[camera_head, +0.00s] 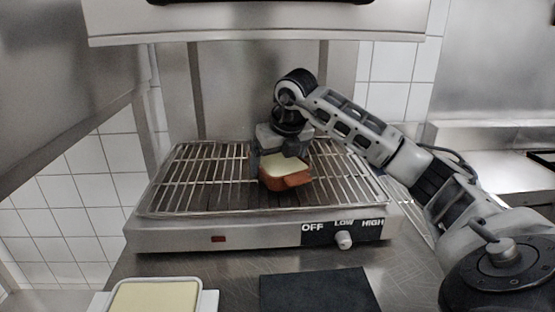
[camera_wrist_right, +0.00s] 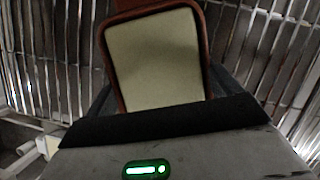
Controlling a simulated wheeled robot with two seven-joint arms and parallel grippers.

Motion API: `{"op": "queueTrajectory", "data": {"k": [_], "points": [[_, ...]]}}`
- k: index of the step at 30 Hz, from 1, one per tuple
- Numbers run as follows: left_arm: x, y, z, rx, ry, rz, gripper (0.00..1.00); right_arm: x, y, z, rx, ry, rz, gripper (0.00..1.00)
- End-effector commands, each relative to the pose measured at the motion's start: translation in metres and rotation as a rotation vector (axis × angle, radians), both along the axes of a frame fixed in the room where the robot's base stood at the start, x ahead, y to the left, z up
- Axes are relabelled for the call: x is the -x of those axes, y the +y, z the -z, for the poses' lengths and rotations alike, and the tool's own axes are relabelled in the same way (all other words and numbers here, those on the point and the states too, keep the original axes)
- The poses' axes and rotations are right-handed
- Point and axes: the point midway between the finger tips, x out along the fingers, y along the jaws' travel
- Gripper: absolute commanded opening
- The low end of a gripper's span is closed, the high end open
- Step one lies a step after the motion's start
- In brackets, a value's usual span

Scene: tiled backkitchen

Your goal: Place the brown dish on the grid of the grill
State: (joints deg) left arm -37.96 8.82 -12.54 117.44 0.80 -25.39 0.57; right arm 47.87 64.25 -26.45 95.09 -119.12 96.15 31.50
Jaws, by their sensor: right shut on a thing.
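The brown dish (camera_head: 285,178) is a small reddish-brown rectangular dish with a pale cream inside and a tab handle at its front right. It is over the middle of the grill's wire grid (camera_head: 205,180). My right gripper (camera_head: 283,152) is shut on the dish at its back side. In the right wrist view the dish (camera_wrist_right: 155,60) sits just beyond the gripper, with grid bars behind it. I cannot tell whether the dish touches the grid or hangs slightly above it. My left gripper is not in view.
The grill (camera_head: 262,235) has a control knob (camera_head: 344,239) at its front right. A white-rimmed tray with a pale yellow inside (camera_head: 155,297) and a dark flat mat (camera_head: 318,293) lie in front. A metal hood (camera_head: 255,25) hangs above. The grid's left half is clear.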

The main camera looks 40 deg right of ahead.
Motion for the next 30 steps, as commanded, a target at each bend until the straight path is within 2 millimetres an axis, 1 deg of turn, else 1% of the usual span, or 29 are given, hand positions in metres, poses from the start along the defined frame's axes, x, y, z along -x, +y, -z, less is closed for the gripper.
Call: {"op": "queueTrajectory", "data": {"k": [6, 11, 12, 19, 21, 23, 26, 30], "points": [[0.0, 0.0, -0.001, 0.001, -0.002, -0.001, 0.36, 0.0, 0.0, -0.002, 0.0, -0.007, 0.001, 0.49], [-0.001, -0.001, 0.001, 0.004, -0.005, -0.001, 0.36, 0.0, 0.0, 0.002, 0.0, -0.006, 0.001, 0.49], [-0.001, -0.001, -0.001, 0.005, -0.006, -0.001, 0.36, 0.0, 0.0, 0.003, -0.001, -0.002, 0.001, 1.0], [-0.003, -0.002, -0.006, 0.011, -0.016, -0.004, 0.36, 0.0, 0.0, 0.002, -0.001, -0.002, 0.001, 1.0], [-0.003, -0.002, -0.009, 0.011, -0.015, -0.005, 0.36, 0.0, 0.0, -0.002, 0.0, -0.003, 0.001, 1.0], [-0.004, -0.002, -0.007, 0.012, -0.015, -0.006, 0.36, 0.001, 0.0, -0.006, -0.001, -0.005, 0.0, 1.0], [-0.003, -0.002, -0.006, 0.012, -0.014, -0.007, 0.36, 0.007, 0.002, -0.02, 0.0, -0.007, 0.0, 1.0], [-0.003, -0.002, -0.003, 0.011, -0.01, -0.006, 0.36, 0.018, 0.006, -0.051, 0.001, -0.01, 0.0, 1.0]]}}
